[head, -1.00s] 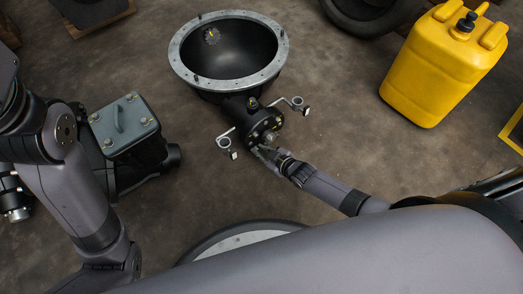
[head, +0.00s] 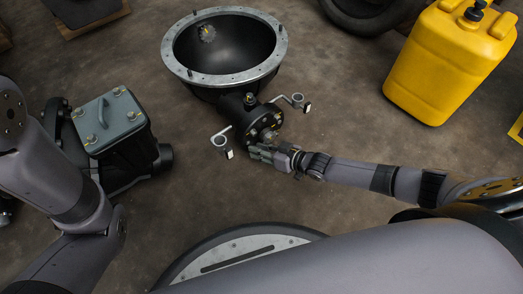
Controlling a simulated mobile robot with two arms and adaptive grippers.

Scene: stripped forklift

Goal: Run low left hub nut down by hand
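The black round hub (head: 257,120) faces toward me at the narrow end of a dark bowl-shaped housing (head: 225,50) with a grey bolted rim. Small light nuts or studs show around the hub face, with a metal centre piece (head: 269,135). My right gripper (head: 256,152) comes in from the right, its fingertips at the lower edge of the hub face. I cannot tell whether it touches or holds a nut, and its finger gap is too small to read. The low left nut is not clearly visible there. My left arm is at the left; its gripper is out of view.
Two bent rods with rings (head: 219,141) (head: 297,99) flank the hub. A yellow jerrycan (head: 440,65) stands at the right, and a tyre (head: 365,12) lies at the back. Bare floor lies between them.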

